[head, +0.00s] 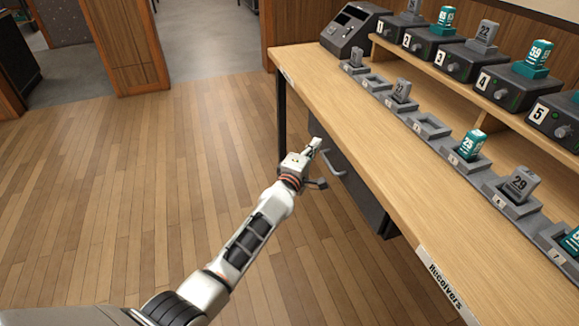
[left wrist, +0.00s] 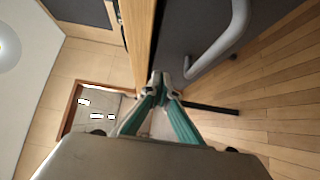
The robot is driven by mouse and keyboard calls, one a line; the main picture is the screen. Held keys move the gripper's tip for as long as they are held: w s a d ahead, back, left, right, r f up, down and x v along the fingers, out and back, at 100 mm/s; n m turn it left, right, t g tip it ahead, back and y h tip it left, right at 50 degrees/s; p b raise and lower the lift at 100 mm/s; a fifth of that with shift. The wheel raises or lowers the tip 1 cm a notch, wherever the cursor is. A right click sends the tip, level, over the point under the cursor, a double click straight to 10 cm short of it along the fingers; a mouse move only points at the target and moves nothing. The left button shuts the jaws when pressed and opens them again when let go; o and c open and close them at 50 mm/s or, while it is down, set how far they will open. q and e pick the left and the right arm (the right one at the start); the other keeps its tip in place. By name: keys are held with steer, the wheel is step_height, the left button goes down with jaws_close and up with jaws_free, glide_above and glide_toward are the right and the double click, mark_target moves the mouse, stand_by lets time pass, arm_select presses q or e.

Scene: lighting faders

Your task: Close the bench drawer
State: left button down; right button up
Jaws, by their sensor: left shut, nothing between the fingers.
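The bench drawer (head: 352,186) is a dark grey front under the wooden bench top, with a grey bar handle (head: 330,160). How far it stands out from the bench is hard to tell. My left gripper (head: 313,146) is shut and empty, close to the drawer front and just beside the far end of the handle. In the left wrist view the shut fingertips (left wrist: 161,80) lie near the bench edge, with the handle (left wrist: 222,45) and the grey drawer front (left wrist: 190,22) at the upper right. Contact cannot be told. My right gripper is out of view.
The bench top (head: 345,105) carries a row of numbered grey receiver trays (head: 430,124), some holding packs. A raised shelf holds numbered units (head: 465,62), and a grey device (head: 352,28) stands at the far end. The wooden floor (head: 150,180) left of the bench is clear.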

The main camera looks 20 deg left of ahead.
arm_select(q)
steer(key=s+a+f+m+g+p, duration=0.2)
steer(key=s+m, duration=0.4)
steer(key=s, duration=1.2)
steer(key=s+a+f+m+g+p, duration=0.2)
steer(key=s+m+p, duration=0.5)
steer(key=s, duration=1.1)
steer(key=s+a+f+m+g+p, duration=0.3)
steer(key=s+m, duration=0.4)
steer(key=s, duration=1.1)
steer(key=shift+a+f+y+p, duration=0.4)
steer(key=shift+a+f+p, duration=0.15)
steer(key=shift+a+p, duration=0.4)
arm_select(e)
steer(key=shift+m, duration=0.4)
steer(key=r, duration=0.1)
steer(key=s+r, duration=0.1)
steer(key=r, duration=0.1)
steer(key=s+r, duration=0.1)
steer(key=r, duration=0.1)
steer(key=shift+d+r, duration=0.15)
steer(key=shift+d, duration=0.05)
arm_select(q)
steer(key=shift+d, duration=0.15)
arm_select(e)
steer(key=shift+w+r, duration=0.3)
